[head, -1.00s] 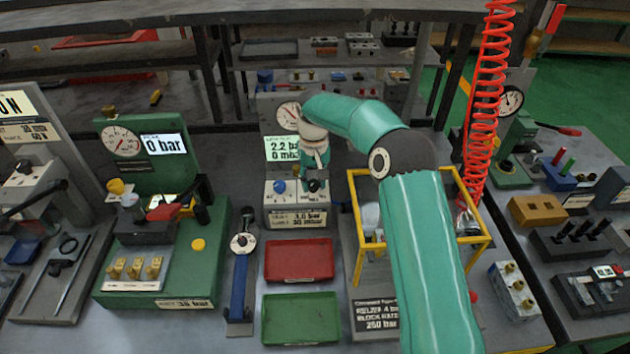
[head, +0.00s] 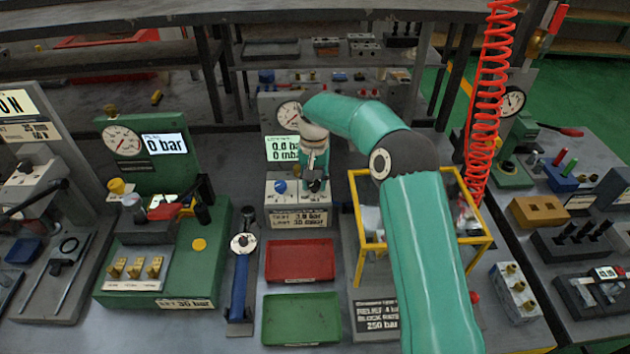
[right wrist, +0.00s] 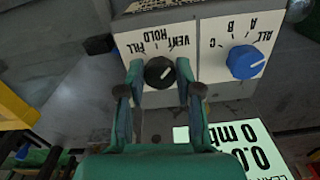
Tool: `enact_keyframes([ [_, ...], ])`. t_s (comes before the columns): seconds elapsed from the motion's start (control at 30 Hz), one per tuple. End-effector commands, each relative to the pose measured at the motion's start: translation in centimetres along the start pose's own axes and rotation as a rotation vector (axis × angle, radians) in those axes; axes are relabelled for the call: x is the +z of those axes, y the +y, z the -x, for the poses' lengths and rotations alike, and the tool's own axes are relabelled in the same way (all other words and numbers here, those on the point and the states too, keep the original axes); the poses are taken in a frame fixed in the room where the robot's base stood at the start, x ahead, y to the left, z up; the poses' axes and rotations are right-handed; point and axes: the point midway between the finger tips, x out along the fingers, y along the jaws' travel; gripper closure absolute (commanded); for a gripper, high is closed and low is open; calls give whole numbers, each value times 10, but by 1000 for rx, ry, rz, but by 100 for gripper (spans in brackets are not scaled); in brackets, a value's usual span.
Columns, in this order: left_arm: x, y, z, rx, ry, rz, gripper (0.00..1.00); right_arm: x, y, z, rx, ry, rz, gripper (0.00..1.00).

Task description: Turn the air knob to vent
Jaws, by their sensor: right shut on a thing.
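The black air knob (right wrist: 159,72) sits on the white front of the leak test unit, beside the labels FILL, HOLD and VENT (right wrist: 178,42), upside down in the right wrist view. Its white pointer mark leans toward VENT. My right gripper (right wrist: 160,80) is shut on the knob, one finger on each side; in the head view the gripper (head: 316,184) hides most of it. The unit's display (head: 284,148) reads 0.0 on top and 0 mbar below. My left gripper is not in view.
A blue selector knob (right wrist: 245,62) marked A, B, C, ALL is close beside the black knob. A red tray (head: 300,279) and a green tray (head: 301,339) lie in front of the unit. A yellow frame (head: 358,262) stands to the right, under my right arm.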

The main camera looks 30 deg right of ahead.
Motion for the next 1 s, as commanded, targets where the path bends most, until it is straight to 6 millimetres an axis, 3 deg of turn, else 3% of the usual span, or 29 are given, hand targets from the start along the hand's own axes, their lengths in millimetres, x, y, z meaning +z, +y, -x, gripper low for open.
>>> enact_keyframes([
  [0.03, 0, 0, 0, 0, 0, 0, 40, 1, 1, 0, 1, -3, -2, 100],
  [0.07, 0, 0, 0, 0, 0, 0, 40, 1, 1, 0, 1, -3, -2, 64],
  [0.2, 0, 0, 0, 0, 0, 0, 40, 0, 1, 0, 1, -2, -1, 41],
  [0.67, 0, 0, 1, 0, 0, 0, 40, 0, 0, 10, -1, 2, 0, 40],
  [1.0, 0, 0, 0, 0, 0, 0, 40, -1, 0, 72, -2, 4, 0, 40],
])
